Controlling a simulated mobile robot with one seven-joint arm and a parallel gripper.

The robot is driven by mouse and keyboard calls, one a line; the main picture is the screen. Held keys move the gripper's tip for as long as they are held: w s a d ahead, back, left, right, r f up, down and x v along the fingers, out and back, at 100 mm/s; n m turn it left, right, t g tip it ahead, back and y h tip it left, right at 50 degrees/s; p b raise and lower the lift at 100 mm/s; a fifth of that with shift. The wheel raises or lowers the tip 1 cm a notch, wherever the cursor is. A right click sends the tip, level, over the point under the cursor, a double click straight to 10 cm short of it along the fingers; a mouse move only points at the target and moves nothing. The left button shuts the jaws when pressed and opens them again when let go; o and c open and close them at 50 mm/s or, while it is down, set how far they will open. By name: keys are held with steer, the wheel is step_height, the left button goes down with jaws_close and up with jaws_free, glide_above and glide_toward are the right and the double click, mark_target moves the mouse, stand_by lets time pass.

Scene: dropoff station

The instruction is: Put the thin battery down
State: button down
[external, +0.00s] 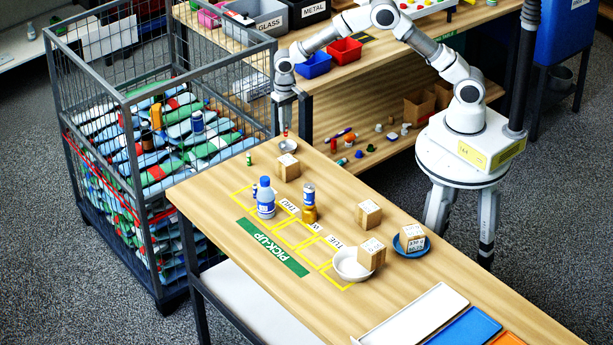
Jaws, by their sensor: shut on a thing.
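My gripper (286,126) points down above the far left part of the wooden table. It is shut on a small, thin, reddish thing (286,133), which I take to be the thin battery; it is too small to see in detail. The thing is upright, directly above a small grey metal bowl (288,147). I cannot tell whether it touches the bowl. A small green cylinder (249,159), perhaps another battery, stands on the table to the left of the bowl.
A cardboard box (288,168) stands close in front of the bowl. A blue-capped bottle (265,200) and cans (309,196) stand by the green PICK-UP sign (272,247). More boxes, a white bowl (352,265) and a blue plate (400,247) stand farther right. A wire cage (70,135) borders the table's left.

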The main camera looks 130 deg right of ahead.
steer(key=shift+w+a+f, duration=0.15)
steer(key=shift+w+f, duration=0.25)
steer(key=shift+f, duration=1.9)
steer(key=shift+f, duration=0.2)
steer(key=c, duration=0.9)
jaws_free()
steer(key=shift+o, duration=0.2)
steer(key=shift+r, duration=0.15)
step_height(320, 180, up, 12)
steer(key=shift+r, duration=0.1)
